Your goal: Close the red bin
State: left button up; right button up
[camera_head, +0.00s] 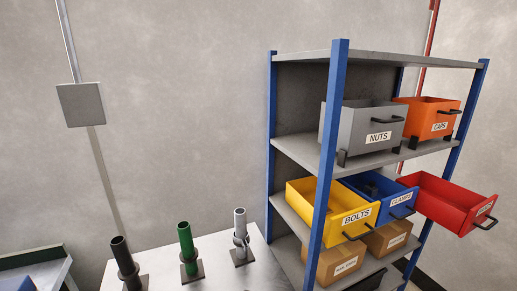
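The red bin (447,203) is at the right of the head view, on the middle level of a blue-posted shelf. It sticks out from the shelf front beyond the blue bin beside it. Its top is open and its inside shows. Its front has a white label, too small to read, and a dark handle (486,224). Neither of my grippers is in view.
The shelf (300,143) also holds a yellow BOLTS bin (312,205), a blue bin (383,191), a grey NUTS bin (345,128) and an orange CAPS bin (430,106). Cardboard boxes (338,262) sit below. A table (215,268) with upright tubes stands left.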

aim_at(460, 209)
jog(key=z, duration=1.7)
